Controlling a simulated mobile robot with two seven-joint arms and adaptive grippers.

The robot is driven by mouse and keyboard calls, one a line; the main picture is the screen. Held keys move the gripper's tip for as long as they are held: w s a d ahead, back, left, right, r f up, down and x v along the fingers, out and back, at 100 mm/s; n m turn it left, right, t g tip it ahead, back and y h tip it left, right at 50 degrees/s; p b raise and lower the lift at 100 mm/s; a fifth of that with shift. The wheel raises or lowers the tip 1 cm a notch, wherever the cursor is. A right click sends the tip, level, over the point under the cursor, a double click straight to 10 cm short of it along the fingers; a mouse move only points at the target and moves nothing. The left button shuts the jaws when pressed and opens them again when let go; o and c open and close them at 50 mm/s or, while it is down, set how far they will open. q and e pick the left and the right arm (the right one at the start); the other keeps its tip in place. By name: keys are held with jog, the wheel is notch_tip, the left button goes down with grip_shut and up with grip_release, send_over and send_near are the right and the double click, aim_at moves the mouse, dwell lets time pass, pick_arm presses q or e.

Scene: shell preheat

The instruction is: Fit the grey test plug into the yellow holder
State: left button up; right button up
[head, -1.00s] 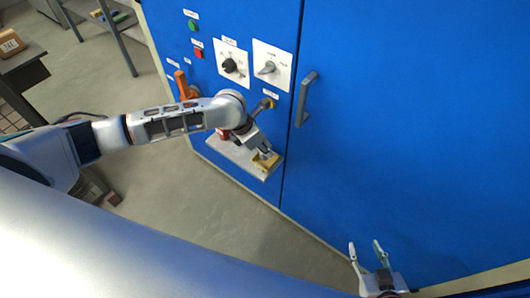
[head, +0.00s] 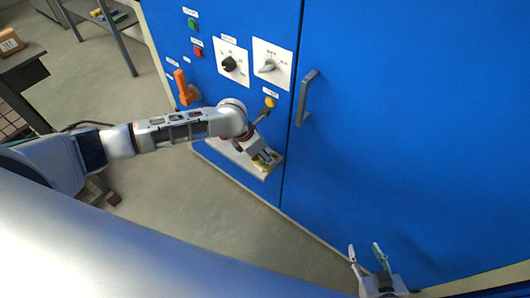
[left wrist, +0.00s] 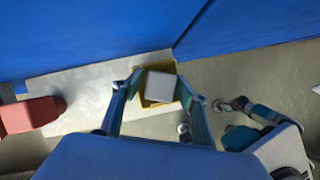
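The grey test plug (left wrist: 161,88) shows as a pale square block in the left wrist view. The yellow holder (left wrist: 154,69) shows around it; I cannot tell how deep the plug sits. My left gripper (left wrist: 160,84) has one finger on each side of the plug. Its fingers look spread, with strips of yellow between them and the block. In the head view the left gripper (head: 267,158) is down at the holder (head: 261,167) and mostly hides the plug. My right gripper (head: 365,249) is open and empty at the lower right, near the blue cabinet.
The holder is on a pale ledge (left wrist: 95,92) against the blue cabinet (head: 420,120). A red object (left wrist: 30,115) lies at the ledge's other end. An orange handle (head: 182,86), knobs and a grey door handle (head: 306,98) stick out above. The floor in front is clear.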

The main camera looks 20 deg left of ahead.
pick_arm(q)
jog(key=shift+r, duration=0.25)
jog(key=p+v, duration=0.2)
jog(key=v, duration=1)
jog(key=s+d+f+n+t+h, duration=0.2)
jog(key=s+d+n, duration=0.1)
jog(key=d+n, duration=0.5)
jog(key=s+d+f+n+t+h, duration=0.15)
jog(key=d+n, duration=0.35)
jog(key=n, duration=0.5)
jog(key=s+a+f+n+t+y, duration=0.2)
jog(key=s+a+f+n, duration=0.2)
jog(key=n, duration=0.7)
jog(key=s+a+f+n+t+y, duration=0.1)
jog(key=s+a+f+n+y, duration=0.1)
jog(key=s+a+f+n, duration=0.3)
jog(key=s+a+n, duration=0.4)
jog(key=n, duration=0.2)
jog(key=shift+s+a+t, duration=0.15)
jog(key=shift+s+t, duration=0.15)
jog(key=shift+t, duration=0.05)
